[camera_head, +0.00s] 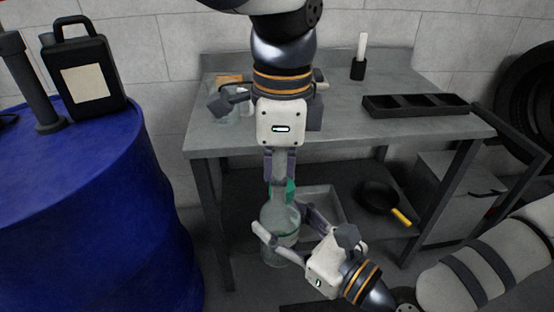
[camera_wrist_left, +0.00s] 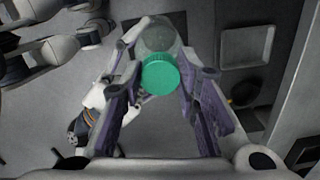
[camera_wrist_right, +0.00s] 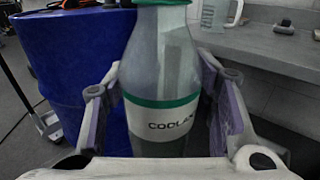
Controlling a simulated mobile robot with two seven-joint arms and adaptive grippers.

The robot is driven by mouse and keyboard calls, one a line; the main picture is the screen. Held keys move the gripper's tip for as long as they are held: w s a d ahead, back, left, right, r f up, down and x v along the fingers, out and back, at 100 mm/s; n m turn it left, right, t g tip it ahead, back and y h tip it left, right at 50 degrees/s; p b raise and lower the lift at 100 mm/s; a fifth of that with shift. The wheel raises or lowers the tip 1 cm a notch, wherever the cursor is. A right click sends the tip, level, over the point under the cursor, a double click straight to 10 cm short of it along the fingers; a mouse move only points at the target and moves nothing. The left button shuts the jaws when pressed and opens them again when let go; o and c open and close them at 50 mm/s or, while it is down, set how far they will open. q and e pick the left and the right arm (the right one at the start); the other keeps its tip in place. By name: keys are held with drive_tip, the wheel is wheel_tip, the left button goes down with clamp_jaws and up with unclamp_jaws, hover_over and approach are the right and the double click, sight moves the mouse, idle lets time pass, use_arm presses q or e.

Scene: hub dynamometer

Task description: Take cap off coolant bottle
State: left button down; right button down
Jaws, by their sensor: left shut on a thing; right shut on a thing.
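The coolant bottle (camera_head: 278,216) is clear, with a green-edged label, and is held upright in front of the workbench. It fills the middle of the right wrist view (camera_wrist_right: 163,75), with its top cut off. My right gripper (camera_head: 283,232) is shut on the bottle's body from the side, one finger on each side. The green cap (camera_wrist_left: 160,75) is at the bottle's top, between my left gripper's fingers. My left gripper (camera_head: 281,183) points down from above and is shut on the cap, its fingers partly hiding it in the head view.
A grey workbench (camera_head: 215,141) stands behind, with a black divided tray (camera_head: 415,105) on top. A pan (camera_head: 378,196) and a grey tray (camera_head: 322,199) lie on its lower shelf. A blue drum (camera_head: 85,200) bearing a black canister (camera_head: 85,70) stands at left.

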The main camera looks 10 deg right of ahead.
use_arm(q)
drive_tip(key=n, duration=0.6)
drive_tip(key=shift+w+r, duration=0.15)
drive_tip(key=shift+w, duration=0.05)
drive_tip(key=c, duration=1.2)
unclamp_jaws()
drive_tip(key=shift+s, duration=0.1)
